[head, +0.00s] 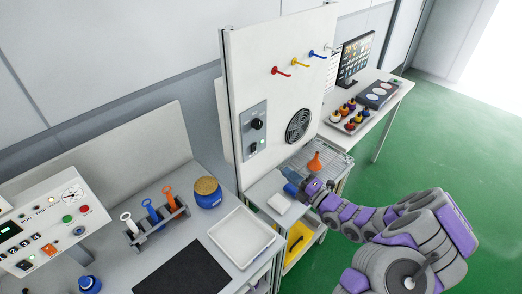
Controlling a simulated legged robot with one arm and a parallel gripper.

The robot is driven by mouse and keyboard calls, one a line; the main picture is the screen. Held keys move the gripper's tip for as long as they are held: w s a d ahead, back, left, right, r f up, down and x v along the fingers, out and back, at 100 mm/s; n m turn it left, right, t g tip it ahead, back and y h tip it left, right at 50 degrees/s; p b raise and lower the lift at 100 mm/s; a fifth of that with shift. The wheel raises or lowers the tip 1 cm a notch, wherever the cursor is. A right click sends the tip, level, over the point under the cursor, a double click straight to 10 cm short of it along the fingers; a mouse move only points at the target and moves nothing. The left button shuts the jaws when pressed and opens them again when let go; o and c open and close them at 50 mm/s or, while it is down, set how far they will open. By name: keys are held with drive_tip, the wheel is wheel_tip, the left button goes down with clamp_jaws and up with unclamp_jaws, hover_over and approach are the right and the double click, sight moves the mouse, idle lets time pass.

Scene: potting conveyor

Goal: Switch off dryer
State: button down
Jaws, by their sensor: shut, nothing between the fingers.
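The dryer looks to be the tall white panel (280,110) with a round black fan grille (299,125). A grey control plate (250,150) is on its left part. The plate carries a black knob (257,124) and, below it, a small dark switch (253,147) with a greenish spot beside it. I cannot tell the switch position. My gripper (306,188) is shut and empty, low in front of the panel, right of and below the control plate and apart from it. Its fingertips are small and partly unclear here.
An orange funnel (315,161) stands on a wire rack (326,158) near my gripper. A white cloth-like block (279,203) lies on the cart top. Red, yellow and blue hooks (295,62) stick out of the panel. A left bench holds a white tray (241,237) and blue pot (207,194).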

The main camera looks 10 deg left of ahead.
sight(255, 146)
idle(0.3)
drive_tip(key=b+x, duration=0.2)
drive_tip(key=x, duration=1.2)
drive_tip(key=shift+a, duration=0.1)
